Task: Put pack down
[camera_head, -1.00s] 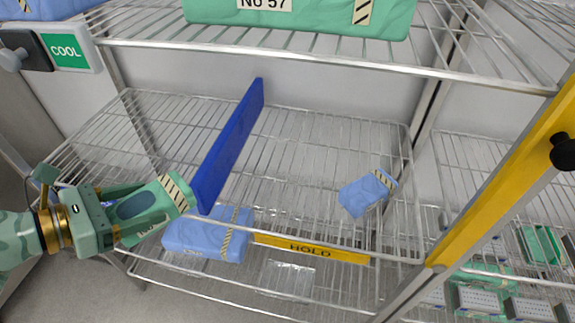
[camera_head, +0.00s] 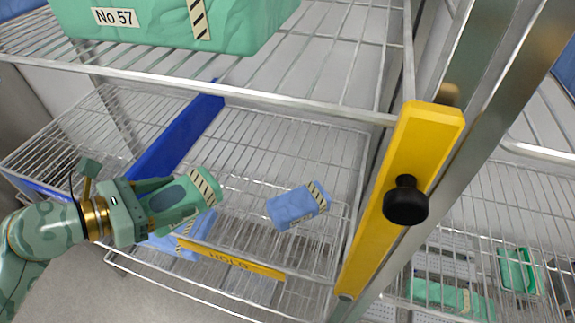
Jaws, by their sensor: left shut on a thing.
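My left gripper (camera_head: 160,205) is shut on a green pack (camera_head: 186,205) with a striped band at its right end. It holds the pack above the front edge of the middle wire shelf (camera_head: 250,165), in front of the blue divider (camera_head: 175,140). A small blue pack (camera_head: 298,205) with a striped band lies on this shelf, right of the green pack and apart from it. A yellow label (camera_head: 232,260), reading HOLD in the earlier frame, is on the shelf's front edge. My right gripper is not in view.
A large green pack marked No 57 (camera_head: 150,18) sits on the upper shelf. A yellow post piece with a black knob (camera_head: 406,200) stands right of the shelf. Another blue pack (camera_head: 195,235) lies lower, partly hidden. Green packs (camera_head: 450,298) lie on shelves at lower right.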

